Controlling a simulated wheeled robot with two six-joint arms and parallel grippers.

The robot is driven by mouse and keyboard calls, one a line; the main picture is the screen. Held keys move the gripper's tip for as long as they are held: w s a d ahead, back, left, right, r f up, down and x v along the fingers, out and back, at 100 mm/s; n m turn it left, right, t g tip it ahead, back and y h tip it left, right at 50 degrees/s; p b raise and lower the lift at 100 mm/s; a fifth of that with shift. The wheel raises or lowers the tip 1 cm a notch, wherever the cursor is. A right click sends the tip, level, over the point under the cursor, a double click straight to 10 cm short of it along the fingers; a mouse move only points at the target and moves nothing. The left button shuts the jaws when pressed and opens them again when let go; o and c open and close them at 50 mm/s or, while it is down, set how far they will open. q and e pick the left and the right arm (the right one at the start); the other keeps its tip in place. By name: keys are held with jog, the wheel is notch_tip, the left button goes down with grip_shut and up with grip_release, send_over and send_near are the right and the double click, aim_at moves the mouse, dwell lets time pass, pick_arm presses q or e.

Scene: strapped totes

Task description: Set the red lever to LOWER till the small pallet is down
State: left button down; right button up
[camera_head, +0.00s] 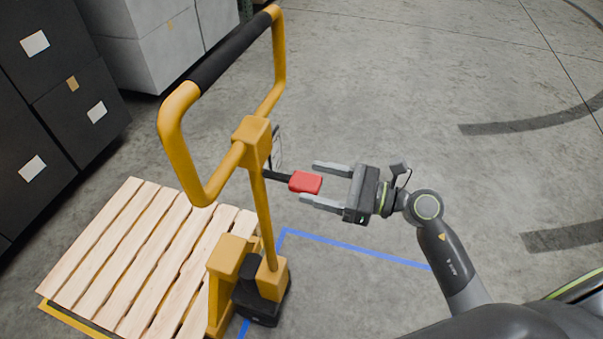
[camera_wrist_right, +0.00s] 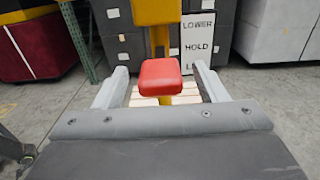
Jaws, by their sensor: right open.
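The red lever (camera_head: 305,182) sticks out to the right from the yellow pallet jack's post (camera_head: 262,215) on a dark rod. My right gripper (camera_head: 308,184) is open, with its two fingers on either side of the red knob. In the right wrist view the red knob (camera_wrist_right: 160,77) lies between the open fingers, with gaps on both sides. A sign (camera_wrist_right: 198,40) behind it reads LOWER at the top and HOLD in the middle; its bottom line is partly hidden. The small wooden pallet (camera_head: 130,250) is at the jack's foot. My left gripper is not in view.
The jack's yellow loop handle (camera_head: 178,135) with a black grip rises above the lever. Black boxes (camera_head: 60,100) and pale boxes (camera_head: 150,45) stand at the left and back. Blue floor tape (camera_head: 350,246) runs below my right gripper. The floor at the right is clear.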

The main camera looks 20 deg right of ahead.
aim_at(291, 176)
jog(key=shift+p+x, duration=0.35)
jog(key=shift+x, duration=1.65)
jog(key=shift+c, duration=0.4)
